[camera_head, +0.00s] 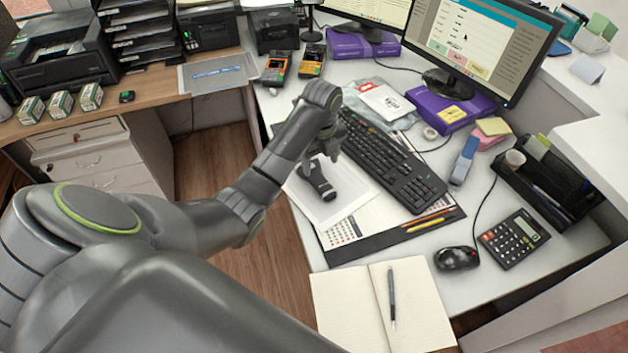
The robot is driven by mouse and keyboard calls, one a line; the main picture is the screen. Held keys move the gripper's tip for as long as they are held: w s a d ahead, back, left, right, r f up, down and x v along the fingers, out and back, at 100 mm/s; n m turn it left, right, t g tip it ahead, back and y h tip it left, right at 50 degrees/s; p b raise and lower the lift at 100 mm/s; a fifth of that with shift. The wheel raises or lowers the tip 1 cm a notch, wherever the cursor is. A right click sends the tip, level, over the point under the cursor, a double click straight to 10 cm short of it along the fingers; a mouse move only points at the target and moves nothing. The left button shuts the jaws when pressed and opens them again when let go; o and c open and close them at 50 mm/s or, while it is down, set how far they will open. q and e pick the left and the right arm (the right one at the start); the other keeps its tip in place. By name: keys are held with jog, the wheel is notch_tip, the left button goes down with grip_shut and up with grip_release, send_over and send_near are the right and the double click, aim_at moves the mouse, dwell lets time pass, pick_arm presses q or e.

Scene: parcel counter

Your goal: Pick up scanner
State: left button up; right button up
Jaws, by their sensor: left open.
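A dark handheld scanner (323,187) lies on a white sheet of paper on the desk, left of the keyboard. My left arm reaches in from the left, and its gripper (321,160) points down at the scanner's upper end. The gripper is open, with its fingers just above or beside that end; I cannot tell whether they touch it. The wrist and fingers hide part of the scanner's upper end. My right gripper is not in view.
A black keyboard (393,162) stands close on the right. A desk pad (345,233) with pencils lies below the paper. An open notebook (425,300) with a pen, a mouse (457,258) and a calculator (513,239) are in front. Two card terminals (277,68) (312,61) stand behind.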

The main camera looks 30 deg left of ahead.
aim_at(321, 182)
pick_arm(q)
notch_tip(321, 182, down, 8)
jog(key=shift+d+f, duration=0.15)
jog(key=shift+f, duration=0.1)
jog(key=shift+c, duration=0.3)
